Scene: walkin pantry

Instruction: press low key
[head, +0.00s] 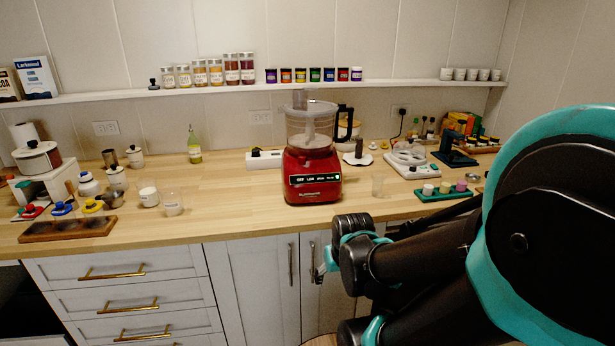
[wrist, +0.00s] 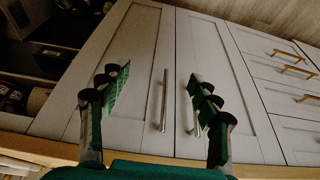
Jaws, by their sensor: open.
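A red food processor (head: 311,172) with a clear bowl stands on the wooden counter in the head view. Its front has a dark strip with small white labels; the low key (head: 311,179) appears second from the left, beside the off label. My gripper (wrist: 157,92) is open and empty in the wrist view, its two fingers apart in front of the cabinet doors and their handles. In the head view my arm hides most of the gripper, which is below the counter edge and lower than the food processor. The food processor does not show in the wrist view.
The wooden counter (head: 245,197) has clear room left of the food processor. White cabinets and drawers (head: 120,285) are below. A shelf with jars runs above.

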